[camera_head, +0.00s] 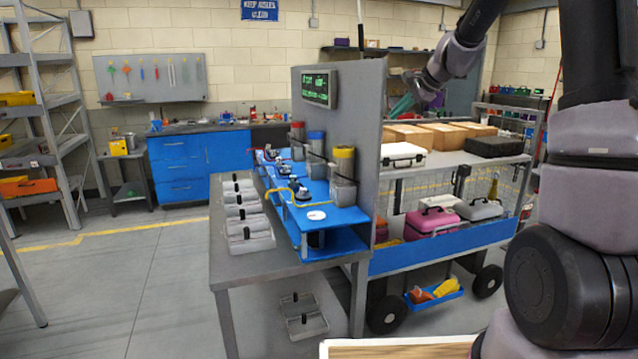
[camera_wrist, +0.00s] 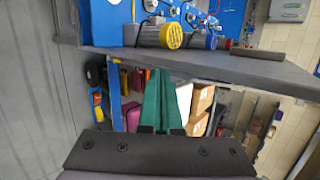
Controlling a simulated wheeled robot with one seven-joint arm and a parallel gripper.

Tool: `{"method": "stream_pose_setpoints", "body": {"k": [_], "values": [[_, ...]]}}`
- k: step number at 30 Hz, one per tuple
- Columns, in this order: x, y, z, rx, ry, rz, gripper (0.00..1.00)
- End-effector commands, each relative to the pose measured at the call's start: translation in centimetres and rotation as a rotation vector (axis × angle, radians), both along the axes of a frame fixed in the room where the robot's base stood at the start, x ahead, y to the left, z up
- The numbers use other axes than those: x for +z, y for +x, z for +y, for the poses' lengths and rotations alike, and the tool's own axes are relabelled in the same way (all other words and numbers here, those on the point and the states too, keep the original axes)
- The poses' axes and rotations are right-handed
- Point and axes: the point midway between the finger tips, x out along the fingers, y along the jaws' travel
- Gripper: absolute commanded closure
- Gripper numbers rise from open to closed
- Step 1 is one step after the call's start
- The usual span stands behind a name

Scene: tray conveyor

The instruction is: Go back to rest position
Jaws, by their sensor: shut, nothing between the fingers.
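My arm comes in from the upper right and is clear of the table and the cart in the head view.
A grey table (camera_head: 240,270) carries several metal trays (camera_head: 247,225) and a blue stand (camera_head: 335,215) with canisters. A grey partition (camera_head: 365,110) holds a display (camera_head: 319,88). Behind it a cart (camera_head: 440,255) bears boxes and cases. Floor at left is open.

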Motion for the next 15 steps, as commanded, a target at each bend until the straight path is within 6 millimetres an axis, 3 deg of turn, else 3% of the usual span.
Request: {"method": "stream_pose_setpoints", "body": {"k": [1,6,10,15], "values": [[1.8,-2.5,0.4,0.040,-0.038,-0.022,1.00],[5.2,-11.1,1.1,0.178,-0.192,-0.073,1.00],[6.5,-17.8,1.1,0.276,-0.314,-0.107,1.00],[6.6,-26.2,0.5,0.390,-0.480,-0.146,1.00]]}}
